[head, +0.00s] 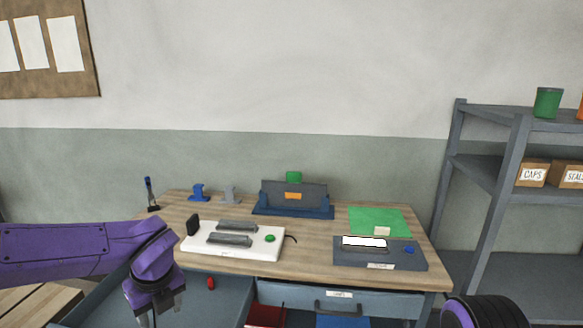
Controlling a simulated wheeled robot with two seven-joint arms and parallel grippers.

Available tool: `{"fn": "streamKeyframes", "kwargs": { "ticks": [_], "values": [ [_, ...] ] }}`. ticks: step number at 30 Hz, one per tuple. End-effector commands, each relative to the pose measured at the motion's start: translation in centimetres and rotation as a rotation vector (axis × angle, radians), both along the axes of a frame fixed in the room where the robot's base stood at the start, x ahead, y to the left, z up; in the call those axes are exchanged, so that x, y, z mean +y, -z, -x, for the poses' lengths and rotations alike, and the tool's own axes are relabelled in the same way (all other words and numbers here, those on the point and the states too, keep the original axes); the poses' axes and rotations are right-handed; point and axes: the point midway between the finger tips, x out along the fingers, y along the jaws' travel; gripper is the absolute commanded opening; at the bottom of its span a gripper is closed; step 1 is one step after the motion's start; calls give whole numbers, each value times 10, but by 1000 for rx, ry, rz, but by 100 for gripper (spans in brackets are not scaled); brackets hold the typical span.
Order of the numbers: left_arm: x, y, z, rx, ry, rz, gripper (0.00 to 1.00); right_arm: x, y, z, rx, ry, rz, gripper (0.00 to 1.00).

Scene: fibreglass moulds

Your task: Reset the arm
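My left arm, purple, comes in from the left, and its gripper (150,318) points down at the bottom edge of the head view, over the grey-blue surface of what looks like an open drawer (222,292). Its fingertips are cut off or too dark to read, so I cannot tell whether it is open or shut. I see nothing clearly held in it. Of my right arm only a dark, ribbed round part with purple shows at the bottom right; its gripper is out of view.
The wooden workbench (310,267) bears a white device (260,251) with two grey bars, a dark blue stand (292,211), a green sheet (370,216) and a grey panel (400,258). A small red item (210,283) shows near the drawer. A grey shelf (487,177) stands right.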

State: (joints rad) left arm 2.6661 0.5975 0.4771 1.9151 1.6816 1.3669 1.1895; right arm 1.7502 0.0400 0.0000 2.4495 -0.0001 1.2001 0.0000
Motion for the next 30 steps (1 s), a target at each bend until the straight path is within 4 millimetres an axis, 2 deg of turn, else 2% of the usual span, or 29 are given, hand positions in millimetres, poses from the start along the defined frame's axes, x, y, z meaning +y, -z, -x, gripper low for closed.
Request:
{"fn": "streamKeyframes", "kwargs": {
  "ticks": [5,8,11,12,14,15,17,18,20,21,22,24,27,30],
  "values": [
    [30,29,-8,32,446,-303,57,0,3,0,1,0,-1,0],
    [46,62,-9,126,782,-521,57,0,7,0,1,0,-1,0],
    [56,116,0,311,1256,-773,57,0,14,0,1,0,-1,0],
    [57,144,9,411,1490,-872,57,0,18,0,1,0,-1,0],
    [53,187,29,547,1835,-984,57,0,23,0,1,0,-1,0],
    [48,213,45,620,2040,-1032,57,0,26,0,1,0,-1,0],
    [42,248,72,701,2312,-1067,57,0,29,0,1,0,-1,0],
    [38,270,93,739,2474,-1071,57,0,32,0,1,0,-1,0],
    [32,299,128,774,2697,-1054,57,0,36,0,1,0,-1,0],
    [30,316,152,780,2821,-1023,57,0,39,0,1,0,-1,0],
    [29,328,170,-771,-2859,979,57,0,41,0,1,0,-1,0],
    [30,349,210,-725,-2807,836,57,0,45,0,1,0,-1,0],
    [37,368,252,-724,-2771,683,57,0,49,0,1,0,-1,0],
    [38,379,274,-718,-2758,606,57,0,51,0,1,0,-1,0]
  ]
}}
